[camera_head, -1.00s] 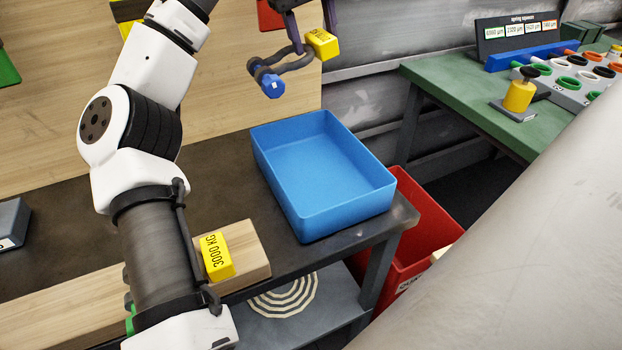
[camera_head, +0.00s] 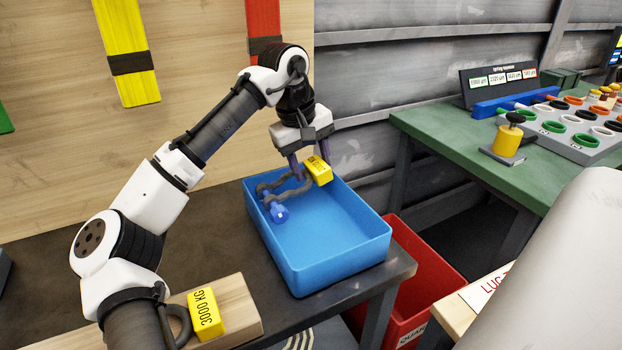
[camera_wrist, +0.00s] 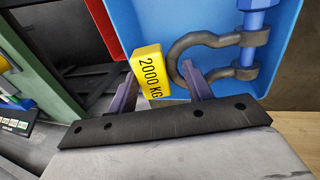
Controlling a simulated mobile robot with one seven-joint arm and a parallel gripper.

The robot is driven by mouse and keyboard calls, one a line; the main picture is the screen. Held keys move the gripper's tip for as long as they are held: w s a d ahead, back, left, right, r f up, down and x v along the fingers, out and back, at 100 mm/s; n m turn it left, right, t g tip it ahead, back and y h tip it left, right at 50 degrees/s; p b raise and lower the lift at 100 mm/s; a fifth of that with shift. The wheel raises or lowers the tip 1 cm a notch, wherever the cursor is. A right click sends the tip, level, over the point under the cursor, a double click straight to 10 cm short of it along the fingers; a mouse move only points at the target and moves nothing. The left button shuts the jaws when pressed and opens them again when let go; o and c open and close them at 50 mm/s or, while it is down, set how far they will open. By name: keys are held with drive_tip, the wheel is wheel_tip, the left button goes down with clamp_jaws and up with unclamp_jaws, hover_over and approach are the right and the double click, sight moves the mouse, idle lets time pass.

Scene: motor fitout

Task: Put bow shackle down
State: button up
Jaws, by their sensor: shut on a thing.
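The bow shackle (camera_head: 277,213) has a dark grey bow and a blue pin, with a yellow block (camera_head: 319,171) at the crown of the bow. The block reads "2000 KG" in the wrist view (camera_wrist: 148,72). The bin is otherwise empty. Whether the shackle touches the bin floor I cannot tell.
The bin stands at the right end of a dark bench (camera_head: 220,225). A wooden block (camera_head: 246,308) with a yellow "3000 KG" block (camera_head: 206,314) is in front. A red bin (camera_head: 425,270) stands lower right. A green table (camera_head: 445,135) with several parts is at the right.

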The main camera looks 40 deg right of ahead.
sight(310, 173)
drive_tip(key=shift+f, duration=2)
drive_tip(key=shift+f, duration=0.1)
drive_tip(key=o, duration=1.1)
drive_tip(key=v, duration=1.2)
